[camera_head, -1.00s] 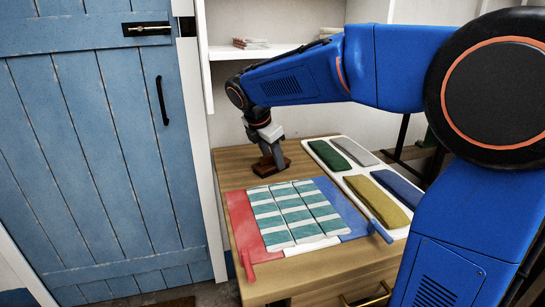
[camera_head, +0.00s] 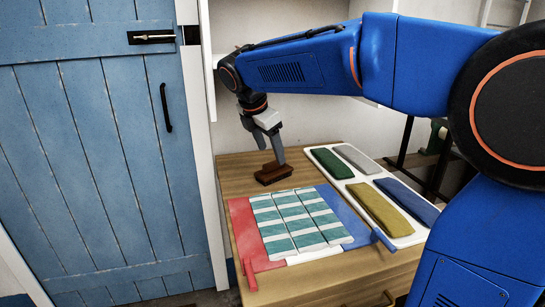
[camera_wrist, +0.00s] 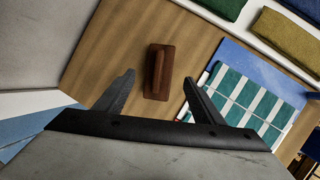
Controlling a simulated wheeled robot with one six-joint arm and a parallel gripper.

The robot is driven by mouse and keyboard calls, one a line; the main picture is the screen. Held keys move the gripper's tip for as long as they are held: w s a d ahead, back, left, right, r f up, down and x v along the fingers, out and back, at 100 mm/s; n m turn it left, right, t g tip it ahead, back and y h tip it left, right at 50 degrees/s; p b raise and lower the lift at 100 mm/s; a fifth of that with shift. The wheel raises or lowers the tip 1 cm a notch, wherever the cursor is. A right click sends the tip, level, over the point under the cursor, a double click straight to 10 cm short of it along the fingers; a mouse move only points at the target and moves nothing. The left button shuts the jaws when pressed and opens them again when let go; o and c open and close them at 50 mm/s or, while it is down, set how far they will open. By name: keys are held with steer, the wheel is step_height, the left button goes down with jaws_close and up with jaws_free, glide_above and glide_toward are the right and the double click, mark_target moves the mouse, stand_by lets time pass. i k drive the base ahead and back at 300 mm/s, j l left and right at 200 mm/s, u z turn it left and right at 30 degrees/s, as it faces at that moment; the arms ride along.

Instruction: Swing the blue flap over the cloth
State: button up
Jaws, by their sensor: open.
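The blue flap (camera_head: 346,216) lies flat along the right side of the cloth, with a blue tab (camera_head: 384,240) at its front right corner. It also shows in the wrist view (camera_wrist: 252,66). The teal-and-white striped cloth (camera_head: 296,222) lies uncovered in the middle, in several strips; part of it shows in the wrist view (camera_wrist: 243,98). A red flap (camera_head: 242,222) lies flat on the cloth's left. My gripper (camera_head: 269,146) is open and empty above a brown block with a raised grip (camera_head: 273,175). In the wrist view the block (camera_wrist: 158,72) appears between my fingertips (camera_wrist: 159,80).
A white tray (camera_head: 372,165) with green, grey, yellow and blue folded pieces stands right of the flaps. The wooden table (camera_head: 236,173) is bare around the block. A blue plank door (camera_head: 95,150) is at the left, and a white wall stands behind.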

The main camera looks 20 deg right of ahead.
mark_target(363, 236)
steer(key=k, duration=1)
